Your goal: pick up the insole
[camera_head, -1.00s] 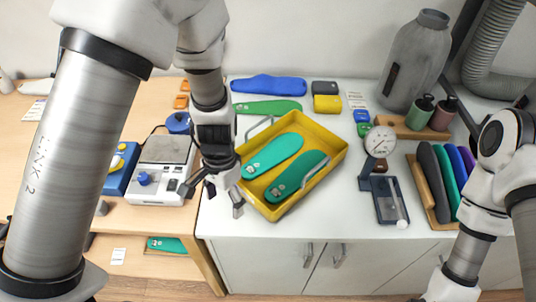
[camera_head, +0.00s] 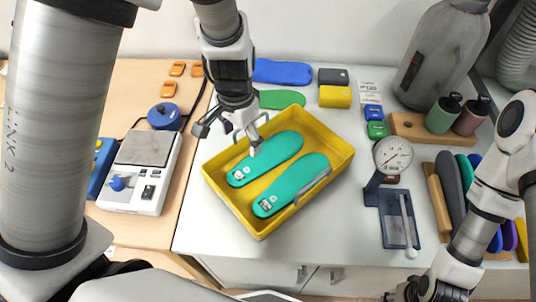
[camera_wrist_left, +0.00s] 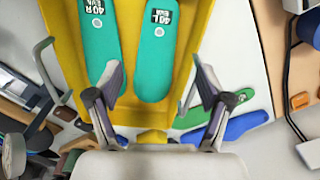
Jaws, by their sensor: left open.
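Two teal insoles lie in a yellow tray. The upper-left one (camera_head: 275,154) appears marked 40 L in the wrist view (camera_wrist_left: 153,55); the other (camera_head: 292,186), marked 40 R, shows there too (camera_wrist_left: 103,35). The tray (camera_head: 328,133) stands on the white counter. My left gripper (camera_head: 230,138) is open and empty above the tray's upper-left part, beside the 40 L insole. In the wrist view its fingers (camera_wrist_left: 160,78) stand wide apart, with the 40 L insole in line between them. My right gripper is barely visible at the bottom edge; its jaws are not clear.
Blue (camera_head: 282,71) and green (camera_head: 282,99) insole shapes lie behind. A dial gauge (camera_head: 392,156) and a rack of coloured insoles (camera_head: 442,205) are to the right.

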